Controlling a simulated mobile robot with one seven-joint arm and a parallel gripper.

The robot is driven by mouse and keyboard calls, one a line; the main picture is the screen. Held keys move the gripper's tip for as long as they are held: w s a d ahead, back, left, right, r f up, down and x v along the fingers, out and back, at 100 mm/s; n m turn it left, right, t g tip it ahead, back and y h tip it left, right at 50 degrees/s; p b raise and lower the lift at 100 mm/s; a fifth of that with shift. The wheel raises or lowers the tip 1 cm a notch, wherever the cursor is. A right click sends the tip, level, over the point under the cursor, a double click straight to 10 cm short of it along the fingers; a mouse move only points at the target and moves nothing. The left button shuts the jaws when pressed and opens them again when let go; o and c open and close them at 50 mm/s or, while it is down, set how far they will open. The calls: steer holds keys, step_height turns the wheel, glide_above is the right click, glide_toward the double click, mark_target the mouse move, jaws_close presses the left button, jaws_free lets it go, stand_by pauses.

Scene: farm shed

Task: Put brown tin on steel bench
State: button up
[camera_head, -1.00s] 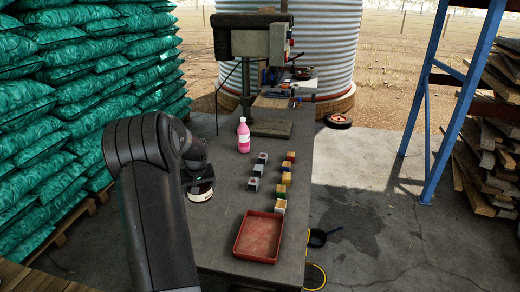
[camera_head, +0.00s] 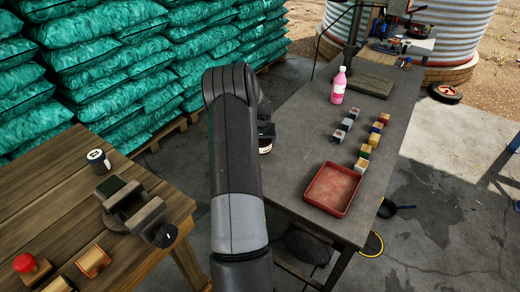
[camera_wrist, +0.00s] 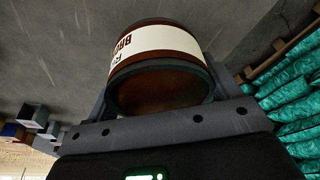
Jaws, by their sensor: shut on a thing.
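My gripper (camera_wrist: 160,72) is shut on the brown tin (camera_wrist: 160,88), which has a white label band and fills the middle of the wrist view. In the head view my arm hides most of the gripper, and only part of the tin (camera_head: 265,149) shows at its right side. The tin appears near the left edge of the grey steel bench (camera_head: 298,148). Its height relative to the bench top is hard to tell.
On the grey bench are a red tray (camera_head: 311,193), several small blocks, a pink bottle (camera_head: 338,86) and machinery at the far end. A wooden bench (camera_head: 50,195) at left holds a mug (camera_head: 98,161) and a vise (camera_head: 133,207). Green sacks (camera_head: 110,70) are stacked behind.

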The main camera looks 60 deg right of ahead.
steer(key=shift+w+f, duration=0.3)
steer(key=shift+w, duration=0.15)
steer(key=shift+f, duration=1.9)
steer(key=shift+f, duration=0.2)
steer(key=o, duration=1.1)
steer(key=shift+o, duration=0.2)
